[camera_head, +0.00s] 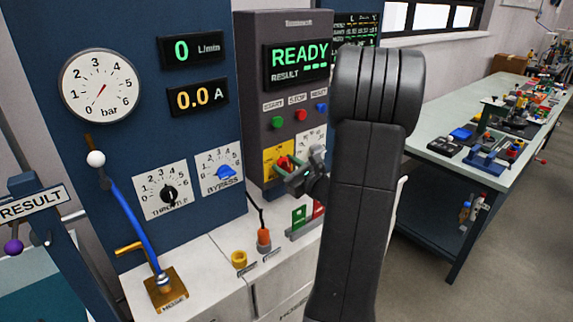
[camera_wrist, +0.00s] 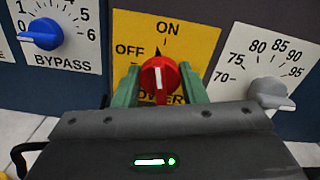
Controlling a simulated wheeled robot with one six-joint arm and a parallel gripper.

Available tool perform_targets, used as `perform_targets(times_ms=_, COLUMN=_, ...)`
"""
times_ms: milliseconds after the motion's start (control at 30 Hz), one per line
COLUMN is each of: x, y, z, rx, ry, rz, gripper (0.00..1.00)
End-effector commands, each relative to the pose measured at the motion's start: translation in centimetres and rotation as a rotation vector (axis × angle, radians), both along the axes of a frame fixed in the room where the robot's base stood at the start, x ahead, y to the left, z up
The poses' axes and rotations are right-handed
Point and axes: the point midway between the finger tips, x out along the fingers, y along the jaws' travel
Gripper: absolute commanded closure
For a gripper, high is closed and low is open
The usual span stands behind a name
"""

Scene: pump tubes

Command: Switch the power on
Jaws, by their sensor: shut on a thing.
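The red power knob (camera_wrist: 159,76) sits on a yellow plate (camera_wrist: 205,42) marked OFF at the left and ON at the top. Its white line runs roughly upright in the wrist view. My gripper (camera_wrist: 160,88) is shut on the knob, with one green finger on each side. The lower part of the plate and some of the POWER label are hidden by the knob and gripper. In the head view the yellow plate (camera_head: 271,152) is partly covered by my gripper (camera_head: 287,166). The display (camera_head: 299,60) on the grey panel reads READY.
The blue bypass knob (camera_wrist: 41,34) is left of the plate, and a grey dial knob (camera_wrist: 270,93) is close on the right. START, STOP and RESET buttons (camera_head: 301,115) are above. A white bench top (camera_head: 215,243) with fittings lies below.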

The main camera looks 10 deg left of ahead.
Motion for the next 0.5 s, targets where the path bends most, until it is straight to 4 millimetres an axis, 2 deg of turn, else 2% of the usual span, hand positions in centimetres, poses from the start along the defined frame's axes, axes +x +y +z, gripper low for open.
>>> perform_targets(times_ms=200, x=-0.04, y=-0.02, z=-0.04, rx=0.088, ry=0.118, rz=0.0, gripper=0.85)
perform_targets(times_ms=500, x=-0.04, y=-0.02, z=-0.1, rx=0.155, ry=0.204, rz=-0.001, gripper=0.85)
